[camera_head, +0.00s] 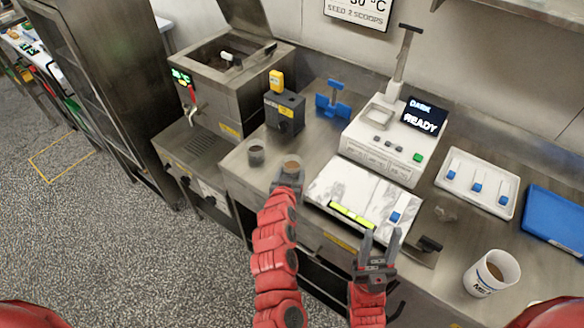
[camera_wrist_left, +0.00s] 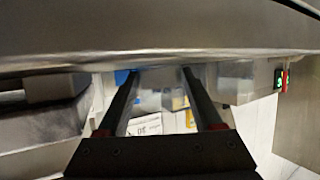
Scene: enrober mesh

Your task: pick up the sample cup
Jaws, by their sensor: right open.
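A small cup with brown contents (camera_head: 292,164) stands near the front edge of the steel counter. A second small dark grey cup (camera_head: 256,154) stands to its left. I cannot tell which is the sample cup. My left gripper (camera_head: 287,177) is right in front of the brown-filled cup and overlaps its lower part. In the left wrist view its two fingers (camera_wrist_left: 160,80) are spread, with no cup clearly visible between them. I cannot tell whether they touch the cup. My right gripper (camera_head: 379,243) is open and empty, by the counter's front edge.
A white scale (camera_head: 384,143) and a marble slab (camera_head: 345,181) stand right of the cups. Behind the cups is a dark grey box (camera_head: 284,113). A larger white cup (camera_head: 491,272), a white tray (camera_head: 453,163) and a blue tray (camera_head: 558,218) are further right.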

